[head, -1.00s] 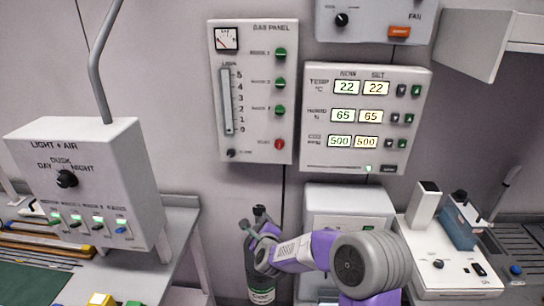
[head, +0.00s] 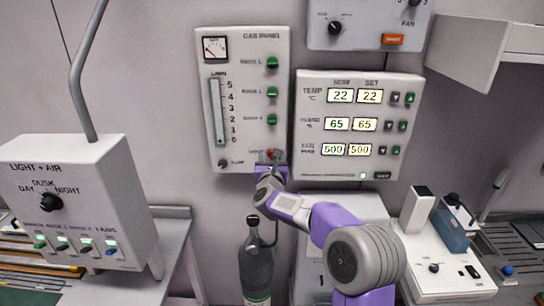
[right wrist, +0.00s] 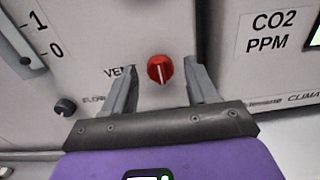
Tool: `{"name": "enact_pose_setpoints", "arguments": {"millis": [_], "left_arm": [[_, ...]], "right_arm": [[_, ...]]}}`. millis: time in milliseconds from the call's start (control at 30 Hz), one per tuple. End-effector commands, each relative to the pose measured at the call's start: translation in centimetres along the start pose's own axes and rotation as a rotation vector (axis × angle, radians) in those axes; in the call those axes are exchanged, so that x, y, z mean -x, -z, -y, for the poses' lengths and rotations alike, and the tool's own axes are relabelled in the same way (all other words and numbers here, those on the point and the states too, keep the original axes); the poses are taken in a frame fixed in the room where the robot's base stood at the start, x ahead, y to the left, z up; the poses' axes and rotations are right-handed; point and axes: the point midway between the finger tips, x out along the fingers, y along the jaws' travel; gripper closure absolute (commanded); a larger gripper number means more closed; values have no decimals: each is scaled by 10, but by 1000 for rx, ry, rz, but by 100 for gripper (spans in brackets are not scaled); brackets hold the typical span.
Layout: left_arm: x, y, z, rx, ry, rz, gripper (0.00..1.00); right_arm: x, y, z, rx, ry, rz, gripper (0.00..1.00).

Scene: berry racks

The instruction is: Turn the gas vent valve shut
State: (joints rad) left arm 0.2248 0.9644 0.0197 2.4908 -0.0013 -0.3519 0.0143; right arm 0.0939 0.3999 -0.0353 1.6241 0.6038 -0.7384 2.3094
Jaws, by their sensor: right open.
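The gas panel (head: 242,60) hangs on the wall, with a gauge, a flow tube and several green knobs. Its red vent valve knob (right wrist: 160,69) sits low on the panel in the right wrist view, its white mark close to upright. In the head view the red knob (head: 273,154) is partly hidden by my right gripper (head: 270,160). In the right wrist view my right gripper (right wrist: 162,85) is open, with one grey finger on each side of the knob and a gap to both. My left gripper is not in view.
A dark flow knob (right wrist: 65,107) is left of the vent knob. The climate panel (head: 358,125) is close on the right. A dark gas bottle (head: 256,265) stands below the gas panel. The light box (head: 75,200) is at left.

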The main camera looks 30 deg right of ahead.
Motion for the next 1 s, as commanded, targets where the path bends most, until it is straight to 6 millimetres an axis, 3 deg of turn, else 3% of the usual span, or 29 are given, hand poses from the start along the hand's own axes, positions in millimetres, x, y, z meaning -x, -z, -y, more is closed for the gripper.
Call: {"name": "enact_pose_setpoints", "arguments": {"millis": [400, 767, 1000], "left_arm": [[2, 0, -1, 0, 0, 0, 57], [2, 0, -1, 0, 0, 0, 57], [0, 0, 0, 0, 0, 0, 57]], "right_arm": [[-9, 1, 0, 2, 0, 0, 42], [-9, 1, 0, 2, 0, 0, 96], [-9, 1, 0, 19, 0, 0, 97]]}}
